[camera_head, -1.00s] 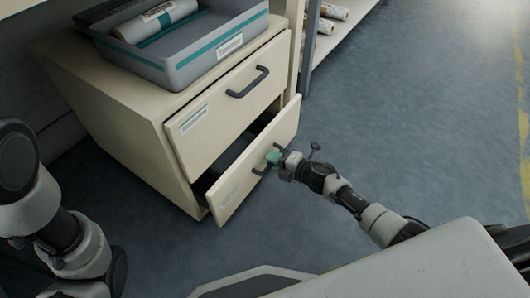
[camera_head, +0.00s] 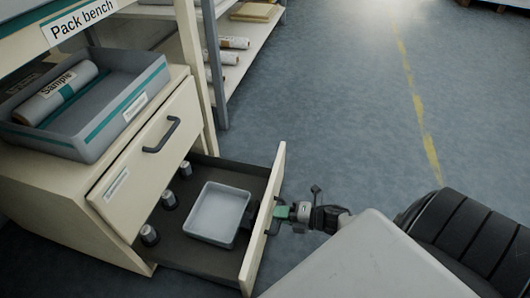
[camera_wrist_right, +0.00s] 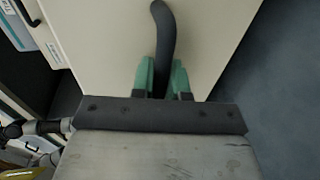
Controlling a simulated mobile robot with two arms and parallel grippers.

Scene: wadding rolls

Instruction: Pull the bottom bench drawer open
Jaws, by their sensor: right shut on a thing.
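The bottom bench drawer (camera_head: 262,225) stands well out from the cream drawer unit (camera_head: 60,212). Inside it are a light grey tray (camera_head: 217,212) and several small dark canisters with pale tops (camera_head: 168,199). My right gripper (camera_head: 284,212) is at the outer face of the drawer front, shut on its dark handle. In the right wrist view, the green fingers (camera_wrist_right: 161,78) sit on both sides of the curved dark handle (camera_wrist_right: 161,30). The upper drawer (camera_head: 150,160) is closed, with its own dark handle. My left gripper is not in view.
A grey tray with a teal stripe (camera_head: 95,140) holds a white roll (camera_head: 62,92) on top of the unit. A shelf (camera_head: 262,45) with several rolls stands behind. Blue-grey floor (camera_head: 340,100) is open to the right, with a yellow line.

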